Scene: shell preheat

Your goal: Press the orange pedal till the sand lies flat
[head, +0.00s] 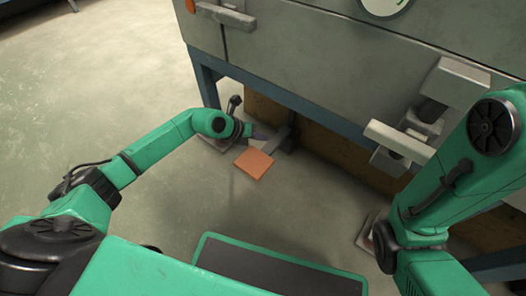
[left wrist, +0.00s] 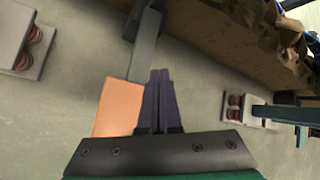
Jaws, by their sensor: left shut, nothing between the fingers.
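The orange pedal (head: 254,163) is a flat square plate low over the floor, on a grey arm that runs under the machine's blue frame. It also shows in the left wrist view (left wrist: 118,108), joined to its grey lever (left wrist: 146,45). My left gripper (head: 262,136) is low beside the pedal's far edge. In the left wrist view its dark fingers (left wrist: 159,75) are together and empty, just right of the pedal. I cannot tell whether they touch it. The sand is not clearly visible. My right gripper is out of view; only its arm shows.
The grey machine (head: 300,50) with its blue frame stands beyond the pedal. A light grey bracket (head: 400,140) juts from its front at the right. Spring-mounted feet show in the left wrist view, one at the left (left wrist: 22,45). Open floor (head: 90,80) lies to the left.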

